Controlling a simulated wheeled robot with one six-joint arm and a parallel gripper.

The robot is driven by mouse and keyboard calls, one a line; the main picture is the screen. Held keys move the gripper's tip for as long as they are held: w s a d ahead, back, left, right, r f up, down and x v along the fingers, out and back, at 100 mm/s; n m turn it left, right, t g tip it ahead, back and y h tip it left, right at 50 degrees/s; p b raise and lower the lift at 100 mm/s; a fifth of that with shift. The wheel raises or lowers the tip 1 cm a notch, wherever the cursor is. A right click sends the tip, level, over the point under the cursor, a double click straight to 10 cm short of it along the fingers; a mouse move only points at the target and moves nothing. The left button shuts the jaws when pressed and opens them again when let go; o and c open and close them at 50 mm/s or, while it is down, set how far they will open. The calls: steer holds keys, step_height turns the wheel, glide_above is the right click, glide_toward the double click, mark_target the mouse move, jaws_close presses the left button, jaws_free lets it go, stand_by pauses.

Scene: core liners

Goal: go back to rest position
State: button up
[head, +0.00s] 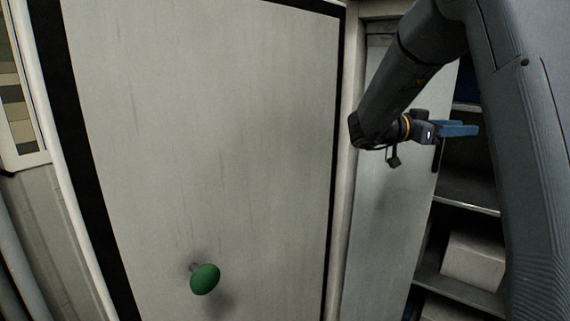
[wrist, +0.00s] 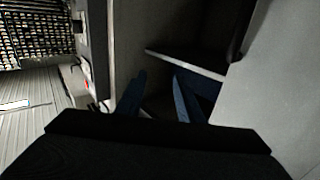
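My gripper (head: 460,130) has blue fingers and is at the upper right of the head view, pointing right in front of a dark shelf opening. In the wrist view, my gripper (wrist: 158,97) shows its two blue fingers apart, with nothing seen held between them. My dark grey arm comes down to it from the top right.
A grey panel (head: 210,130) with a green knob (head: 205,279) fills the left and middle. A narrower grey door (head: 390,220) is beside the open shelves. A pale box (head: 473,259) sits on a lower shelf (head: 465,292). A shelf edge (wrist: 185,64) is close beyond my fingers.

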steer(key=w+a+f+n+t+y, duration=0.7)
steer(key=w+a+n+t+y, duration=0.1)
steer(key=a+t, duration=0.15)
steer(key=s+a+f+n+y, duration=0.55)
steer(key=a+f+y, duration=0.25)
steer(key=a+f, duration=0.2)
steer(key=s+a+f+n+g, duration=0.1)
steer(key=s+f+g, duration=0.2)
steer(key=s, duration=0.7)
steer(key=s+a+f+n+g+y, duration=0.1)
steer(key=s+f+g, duration=0.3)
steer(key=s, duration=0.6)
steer(key=s+a+f+n+g+y, duration=0.1)
steer(key=s+a+f+g, duration=0.1)
steer(key=s+f, duration=0.4)
steer(key=s+g, duration=0.1)
steer(key=s, duration=0.2)
steer(key=shift+s+a+f+g, duration=0.2)
steer(key=shift+s+f+g, duration=0.15)
steer(key=shift+s, duration=0.05)
